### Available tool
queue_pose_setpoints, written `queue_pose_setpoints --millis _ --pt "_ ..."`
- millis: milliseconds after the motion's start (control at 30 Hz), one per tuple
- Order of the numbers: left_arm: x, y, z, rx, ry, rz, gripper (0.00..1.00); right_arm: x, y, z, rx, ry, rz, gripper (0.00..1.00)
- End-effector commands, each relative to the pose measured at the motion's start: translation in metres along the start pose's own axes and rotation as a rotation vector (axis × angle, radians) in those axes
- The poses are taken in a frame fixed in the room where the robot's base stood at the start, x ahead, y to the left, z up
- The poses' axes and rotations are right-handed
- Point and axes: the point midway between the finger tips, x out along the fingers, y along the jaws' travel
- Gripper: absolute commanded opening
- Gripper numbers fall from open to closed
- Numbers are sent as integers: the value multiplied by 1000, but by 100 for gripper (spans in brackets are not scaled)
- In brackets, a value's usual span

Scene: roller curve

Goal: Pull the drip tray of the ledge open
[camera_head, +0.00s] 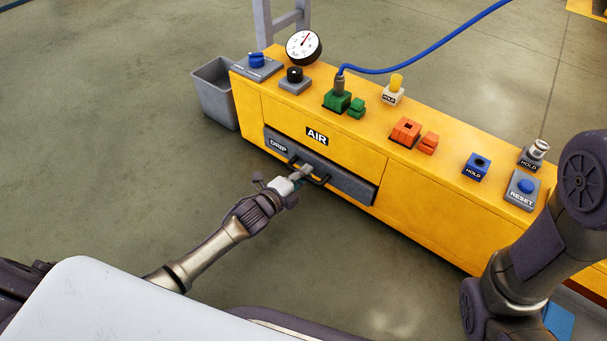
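The drip tray (348,184) is a grey drawer front labelled DRIP, low in the front face of the yellow ledge (420,203). It looks flush or nearly flush with the face. A dark bar handle (325,180) stands out from its front. My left gripper (304,174) reaches in from the lower left, with its fingertips at the handle. The fingers overlap the handle, and I cannot tell whether they are closed around it. My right arm (540,225) is at the right edge; its gripper is not visible.
On the ledge top are a pressure gauge (303,46), a green connector (337,101) with a blue hose (430,60), an orange block (405,131) and a RESET button (525,187). A grey bin (214,95) stands at the left end. The floor before the drawer is clear.

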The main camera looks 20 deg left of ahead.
Motion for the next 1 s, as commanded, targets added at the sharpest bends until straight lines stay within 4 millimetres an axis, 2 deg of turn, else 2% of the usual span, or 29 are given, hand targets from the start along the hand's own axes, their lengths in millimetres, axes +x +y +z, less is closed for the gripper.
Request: queue_pose_setpoints --millis 33,67,433,567,667,1000 --pt "0 0 0 0 0 0 5 0 0 0 0 0 0 41" --pt "0 0 0 0 0 0 0 0 0 0 0 0 0 41" --pt "-1 0 0 0 0 1 0 0 0 1 0 -1 0 41" --pt "-10 0 0 -1 -1 4 0 8 2 3 0 -2 0 41" --pt "-26 2 0 -1 -1 6 0 19 4 8 0 -2 0 41" --pt "-107 19 0 -3 -1 7 0 61 13 22 -1 -2 0 41"
